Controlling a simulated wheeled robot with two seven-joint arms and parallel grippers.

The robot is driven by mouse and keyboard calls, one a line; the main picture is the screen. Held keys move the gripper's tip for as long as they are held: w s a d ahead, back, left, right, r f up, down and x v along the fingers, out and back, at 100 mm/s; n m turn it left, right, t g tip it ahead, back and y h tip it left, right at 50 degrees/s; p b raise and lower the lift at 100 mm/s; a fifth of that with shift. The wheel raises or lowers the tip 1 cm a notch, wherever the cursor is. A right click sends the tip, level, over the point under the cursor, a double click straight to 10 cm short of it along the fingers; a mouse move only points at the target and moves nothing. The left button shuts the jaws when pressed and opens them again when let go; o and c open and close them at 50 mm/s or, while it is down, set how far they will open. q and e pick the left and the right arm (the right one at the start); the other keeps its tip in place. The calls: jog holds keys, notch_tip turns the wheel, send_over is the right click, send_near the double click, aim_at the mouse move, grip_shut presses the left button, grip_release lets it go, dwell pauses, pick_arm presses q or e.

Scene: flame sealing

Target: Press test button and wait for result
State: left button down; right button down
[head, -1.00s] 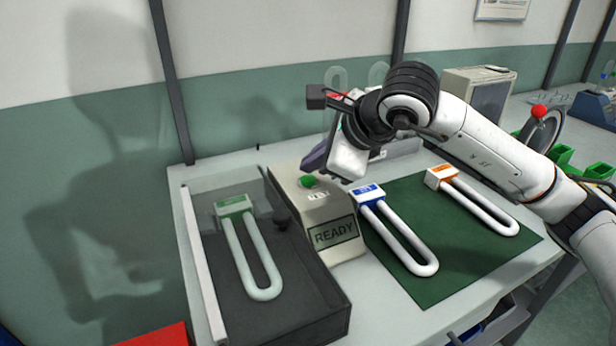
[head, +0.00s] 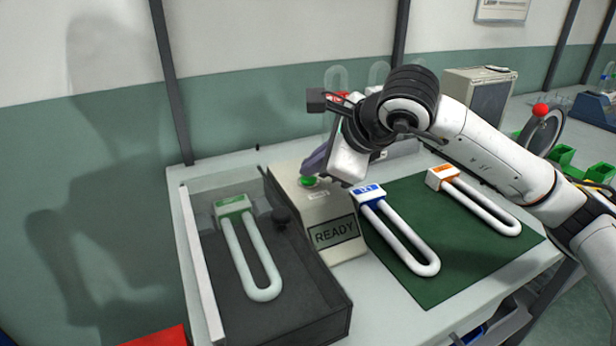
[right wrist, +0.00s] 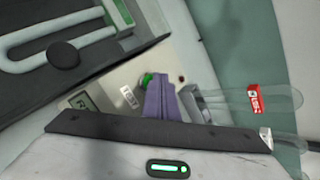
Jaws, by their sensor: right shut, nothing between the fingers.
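The beige tester box (head: 328,216) stands on the bench, with a green test button (head: 308,181) on its top and a display (head: 334,234) reading READY. To its left, a dark tray with a clear cover (head: 330,312) holds a green-capped U-shaped tube (head: 250,252). My right gripper (head: 314,168) is shut and empty, its purple-grey fingers just above or at the button; I cannot tell if they touch. In the right wrist view the purple fingers (right wrist: 160,100) end beside the green button (right wrist: 146,79). My left gripper is not in view.
A green mat (head: 440,285) right of the tester holds a blue-capped U tube (head: 408,240) and an orange-capped one (head: 485,204). Clear glass tubes (head: 336,76) stand behind my right arm. A red object (head: 155,338) is at the lower left.

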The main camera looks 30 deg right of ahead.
aim_at(313, 185)
jog(key=shift+r+p, duration=0.55)
jog(key=shift+r, duration=0.35)
notch_tip(313, 185, up, 6)
jog(key=p, duration=0.3)
jog(key=shift+p, duration=0.4)
dwell(0.6)
